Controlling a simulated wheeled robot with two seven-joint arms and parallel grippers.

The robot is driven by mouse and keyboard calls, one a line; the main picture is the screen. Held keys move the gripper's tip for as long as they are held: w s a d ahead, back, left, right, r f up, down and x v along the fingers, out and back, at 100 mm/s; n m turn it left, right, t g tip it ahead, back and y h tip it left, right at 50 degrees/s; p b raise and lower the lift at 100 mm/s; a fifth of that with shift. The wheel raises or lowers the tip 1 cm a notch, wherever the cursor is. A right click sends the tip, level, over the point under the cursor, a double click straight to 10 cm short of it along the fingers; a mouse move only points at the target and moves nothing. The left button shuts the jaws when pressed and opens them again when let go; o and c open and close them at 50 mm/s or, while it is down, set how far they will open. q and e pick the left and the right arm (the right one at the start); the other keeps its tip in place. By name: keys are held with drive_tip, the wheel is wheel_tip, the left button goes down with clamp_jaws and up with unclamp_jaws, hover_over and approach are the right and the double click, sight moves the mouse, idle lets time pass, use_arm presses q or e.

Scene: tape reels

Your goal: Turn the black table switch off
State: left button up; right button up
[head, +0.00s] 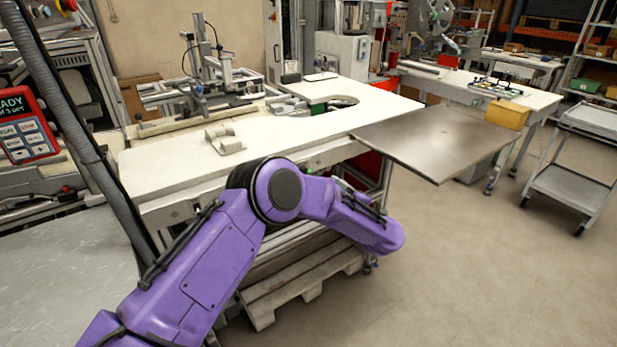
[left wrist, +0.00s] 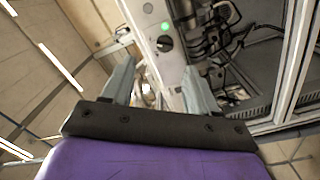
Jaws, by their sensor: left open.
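In the left wrist view, a black rotary switch (left wrist: 165,43) sits on a pale panel, just below a lit green button (left wrist: 165,26). The angle of its knob is too small to read. My left gripper (left wrist: 158,75) is open, with its two grey fingers apart and nothing held between them. The switch lies beyond the fingertips, in line with the gap, and no contact shows. In the head view, my purple left arm reaches in front of the white table (head: 275,141), and its gripper is hidden. A green light (head: 308,170) shows on the table's front edge.
A brown board (head: 436,138) juts out at the table's right corner. A wooden pallet (head: 300,275) lies under the table. A fixture (head: 205,75) stands at the back of the tabletop. A grey cart (head: 570,185) stands at the right, with open floor before it.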

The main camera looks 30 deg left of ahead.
use_arm(q)
drive_tip(key=s+p+x, duration=0.1)
drive_tip(key=x, duration=0.9)
drive_tip(key=shift+a+f+g+p, duration=0.2)
drive_tip(key=shift+a+g+p, duration=0.1)
drive_tip(key=shift+a+p, duration=0.15)
drive_tip(key=c, duration=1)
drive_tip(key=shift+c, duration=0.2)
